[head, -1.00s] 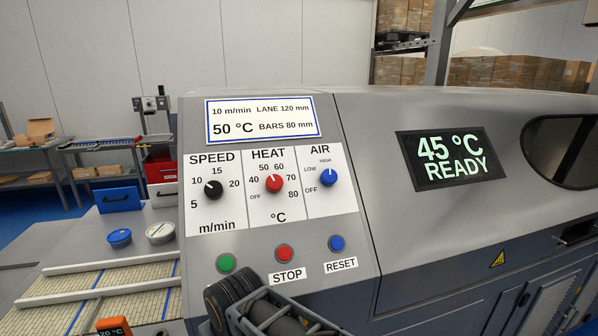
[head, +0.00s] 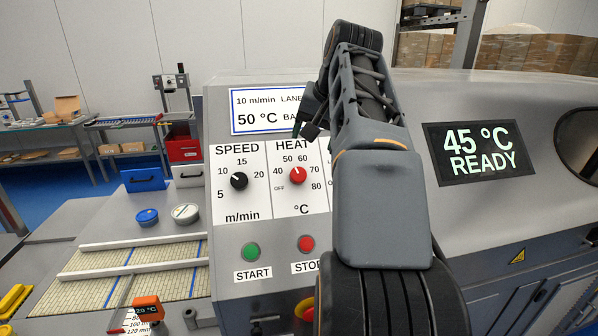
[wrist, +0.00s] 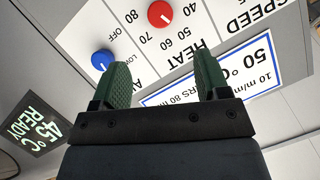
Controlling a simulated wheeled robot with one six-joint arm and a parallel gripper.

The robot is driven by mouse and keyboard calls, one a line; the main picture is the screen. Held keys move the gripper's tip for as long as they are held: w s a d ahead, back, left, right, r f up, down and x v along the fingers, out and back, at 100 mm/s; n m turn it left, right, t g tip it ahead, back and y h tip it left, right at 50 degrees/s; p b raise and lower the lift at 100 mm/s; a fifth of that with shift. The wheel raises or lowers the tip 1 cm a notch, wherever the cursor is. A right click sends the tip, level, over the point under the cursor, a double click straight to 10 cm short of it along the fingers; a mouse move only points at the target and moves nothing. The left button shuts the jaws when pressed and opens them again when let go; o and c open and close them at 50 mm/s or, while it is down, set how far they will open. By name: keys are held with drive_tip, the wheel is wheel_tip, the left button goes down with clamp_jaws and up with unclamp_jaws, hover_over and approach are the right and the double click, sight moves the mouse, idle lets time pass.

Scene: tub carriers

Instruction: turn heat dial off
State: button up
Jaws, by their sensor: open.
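The red HEAT dial (head: 297,175) sits on the white control panel. Its white pointer is tilted up and left, around the 40 to 50 marks; OFF is marked at its lower left. The dial also shows upside down at the top of the wrist view (wrist: 160,13). My gripper (head: 304,122) is above the dial in the head view, partly hidden by my arm. In the wrist view its two green fingers (wrist: 164,75) are spread with nothing between them. They are apart from the dial.
The black SPEED dial (head: 239,181) is left of HEAT, and the blue AIR dial (wrist: 102,60) is on its other side. The green START (head: 251,251) and red STOP (head: 306,243) buttons lie below. The display (head: 479,154) reads 45 °C READY.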

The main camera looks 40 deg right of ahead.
sight(299, 174)
drive_tip(key=x, duration=1.3)
drive_tip(key=shift+f, duration=0.15)
drive_tip(key=shift+c, duration=0.3)
drive_tip(key=c, duration=0.9)
